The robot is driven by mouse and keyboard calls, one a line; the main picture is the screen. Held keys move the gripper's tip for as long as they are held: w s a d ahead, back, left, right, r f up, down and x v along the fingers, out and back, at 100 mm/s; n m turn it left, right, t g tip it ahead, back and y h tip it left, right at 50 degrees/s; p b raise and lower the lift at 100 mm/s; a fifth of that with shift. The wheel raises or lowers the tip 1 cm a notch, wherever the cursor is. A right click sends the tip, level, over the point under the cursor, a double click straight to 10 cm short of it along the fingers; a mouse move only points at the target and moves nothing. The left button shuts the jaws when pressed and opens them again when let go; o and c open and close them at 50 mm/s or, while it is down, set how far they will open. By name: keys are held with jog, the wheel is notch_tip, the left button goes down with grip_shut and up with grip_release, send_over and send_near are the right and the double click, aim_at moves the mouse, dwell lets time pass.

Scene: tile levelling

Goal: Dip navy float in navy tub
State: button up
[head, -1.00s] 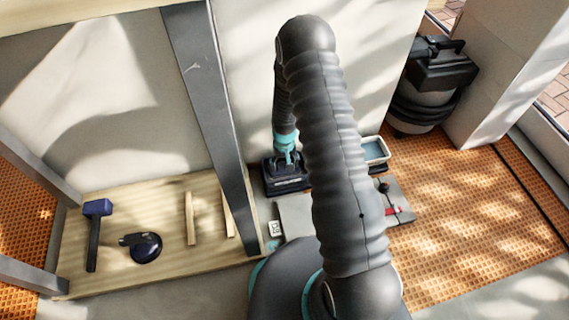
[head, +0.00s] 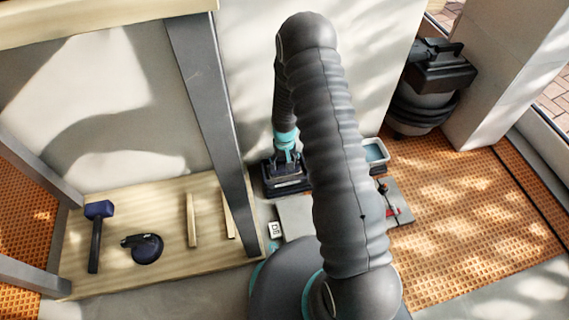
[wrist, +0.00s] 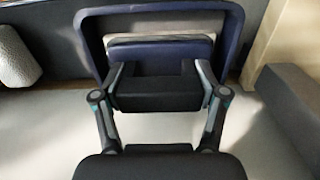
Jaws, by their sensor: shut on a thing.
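In the wrist view my gripper (wrist: 158,88) is shut on the navy float (wrist: 160,50), a flat block with a navy edge and a dark grip. The navy tub (wrist: 90,52) is a rectangular rim around the float, with pale content showing at its far side. The float sits within the rim's outline; I cannot tell how deep it is. In the head view my gripper (head: 287,158) is over the dark tub (head: 290,187) on the floor, and my arm hides part of this area.
A white tub with blue-grey water (head: 375,151) stands right of my arm. A grey tile with a red tool (head: 393,207) lies nearby. A low wooden shelf (head: 165,250) holds a mallet (head: 97,230) and a suction lifter (head: 145,248). A vacuum (head: 430,85) stands at the back right.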

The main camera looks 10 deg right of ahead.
jog(key=shift+r+p, duration=2.55)
jog(key=shift+r, duration=2.45)
